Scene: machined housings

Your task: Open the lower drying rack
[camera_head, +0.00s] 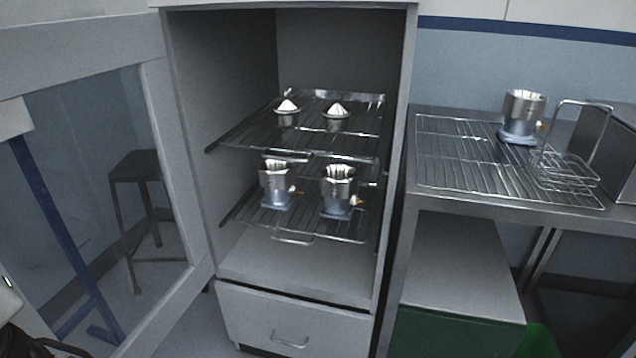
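The lower drying rack (262,222) is a wire shelf inside the open grey cabinet, with a wire handle (292,237) at its front edge. It appears to sit within the cabinet, but its exact depth is hard to tell. Two metal housings (275,184) (338,190) with bluish bases stand upright on it. The upper rack (245,140) is above it and holds two small cups with white conical tops (287,111) (336,115). My gripper's fingers are not visible. Only a pale and dark piece, possibly my arm, shows at the lower left edge.
The cabinet's glazed door (165,150) stands open at the left, with a stool (135,168) seen through it. A drawer (290,322) below is shut. At right, a bench (440,203) carries a wire grid, another housing (522,115), a wire basket (565,168) and a metal box.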

